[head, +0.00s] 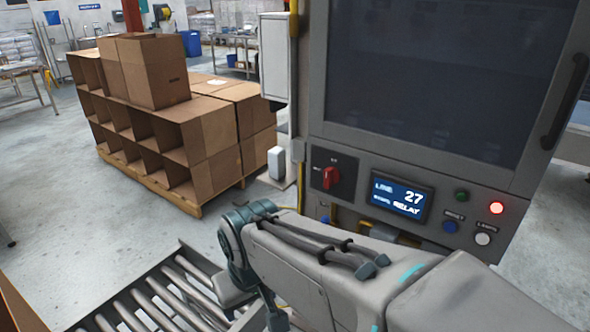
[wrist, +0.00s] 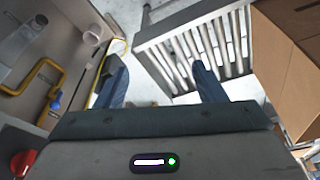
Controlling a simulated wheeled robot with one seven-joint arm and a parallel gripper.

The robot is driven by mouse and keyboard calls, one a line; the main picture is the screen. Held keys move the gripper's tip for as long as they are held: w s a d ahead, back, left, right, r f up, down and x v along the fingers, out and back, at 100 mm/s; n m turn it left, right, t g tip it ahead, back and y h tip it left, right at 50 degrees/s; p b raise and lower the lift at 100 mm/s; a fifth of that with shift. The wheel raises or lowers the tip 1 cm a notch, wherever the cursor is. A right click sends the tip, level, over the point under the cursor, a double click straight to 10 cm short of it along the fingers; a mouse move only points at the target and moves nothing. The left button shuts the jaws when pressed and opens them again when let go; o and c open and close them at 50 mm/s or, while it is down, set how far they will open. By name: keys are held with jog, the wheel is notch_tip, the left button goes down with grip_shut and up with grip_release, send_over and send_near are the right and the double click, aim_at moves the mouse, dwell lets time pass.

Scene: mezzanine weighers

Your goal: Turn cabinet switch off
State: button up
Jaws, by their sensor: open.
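The cabinet switch (head: 331,178) is a red rotary handle on a black plate on the cabinet's front. Its handle looks roughly upright; the small labels around it are too small to read. In the wrist view the red switch (wrist: 22,162) shows at the lower left edge, partly cut off. My gripper (wrist: 158,84) is open, with two blue fingers apart and nothing between them. It points toward the roller conveyor and floor, with the switch off to its side and apart from it. In the head view my arm reaches left below the switch; the fingertips cannot be made out.
Right of the switch are a display (head: 398,198) reading 27, a lit red lamp (head: 497,208), and green, blue and white buttons. A roller conveyor (head: 150,300) stands at lower left. Cardboard boxes (head: 205,130) sit on a pallet behind. Yellow piping (wrist: 45,75) runs beside my gripper.

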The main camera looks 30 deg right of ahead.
jog(key=shift+o, duration=0.5)
jog(key=d+f+g+h+b, duration=0.1)
jog(key=d+f+g+h, duration=0.1)
jog(key=d, duration=0.5)
jog(key=shift+s+d+f+h, duration=0.2)
jog(key=shift+s+f+h, duration=0.35)
jog(key=shift+h, duration=0.55)
jog(key=n+t+h+b, duration=0.3)
jog(key=n+t+h, duration=0.25)
jog(key=h, duration=0.65)
send_near(326, 180)
jog(key=shift+m+t, duration=0.25)
jog(key=shift+m, duration=0.2)
jog(key=p+x, duration=0.1)
jog(key=x, duration=0.8)
jog(key=shift+d+f+p, duration=0.15)
jog(key=shift+d+p, duration=0.15)
jog(key=shift+p, duration=0.1)
jog(key=c, duration=1)
